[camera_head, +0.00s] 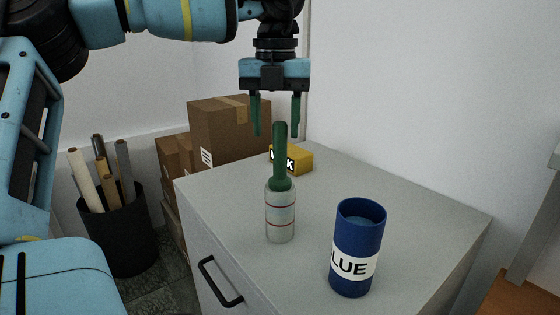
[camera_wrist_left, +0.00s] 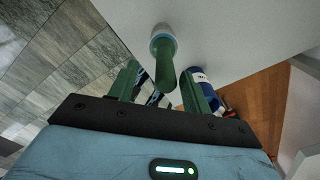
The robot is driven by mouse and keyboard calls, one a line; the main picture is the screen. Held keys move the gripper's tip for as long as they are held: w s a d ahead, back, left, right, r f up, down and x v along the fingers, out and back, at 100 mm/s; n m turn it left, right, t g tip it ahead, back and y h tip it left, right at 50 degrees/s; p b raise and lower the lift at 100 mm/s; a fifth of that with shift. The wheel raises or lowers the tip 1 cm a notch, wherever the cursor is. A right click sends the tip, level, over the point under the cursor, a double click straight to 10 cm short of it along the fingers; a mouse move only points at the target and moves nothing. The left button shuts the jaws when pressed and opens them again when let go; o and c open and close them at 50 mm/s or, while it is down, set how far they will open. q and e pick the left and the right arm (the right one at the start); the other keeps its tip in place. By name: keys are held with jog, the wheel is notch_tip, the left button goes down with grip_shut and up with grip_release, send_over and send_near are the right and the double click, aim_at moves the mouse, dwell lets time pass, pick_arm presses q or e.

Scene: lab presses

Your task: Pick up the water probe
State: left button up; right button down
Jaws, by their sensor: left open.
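The water probe (camera_head: 281,158) is a dark green rod standing upright in a clear bottle (camera_head: 280,215) with red lines, on the grey cabinet top. My left gripper (camera_head: 275,130) points down with its green fingers apart, at about the height of the probe's upper end. It is open and empty. In the left wrist view the probe (camera_wrist_left: 165,70) shows between and beyond the open fingers (camera_wrist_left: 158,82), with the pale bottle (camera_wrist_left: 161,32) behind it. I cannot tell the exact gap in depth between fingers and probe. My right gripper is not in view.
A blue cup (camera_head: 358,235) labelled "LUE" stands right of the bottle, near the front. A yellow box (camera_head: 298,160) lies behind the probe. The cabinet top (camera_head: 400,185) is clear at the right. Cardboard boxes (camera_head: 225,120) and a black bin of rolls (camera_head: 120,235) stand at the left.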

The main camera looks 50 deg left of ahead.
pick_arm(q)
send_over(280, 177)
jog(key=shift+w+a+f+p, duration=0.1)
jog(key=shift+w+a+f, duration=0.05)
jog(key=shift+f, duration=0.7)
jog(key=shift+w+a+f+p, duration=0.1)
jog(key=shift+a+f, duration=0.05)
jog(key=shift+f, duration=0.7)
jog(key=shift+w+a+f+p, duration=0.1)
jog(key=shift+w+a+f, duration=0.05)
jog(key=shift+f, duration=0.7)
jog(key=shift+c, duration=0.4)
grip_shut()
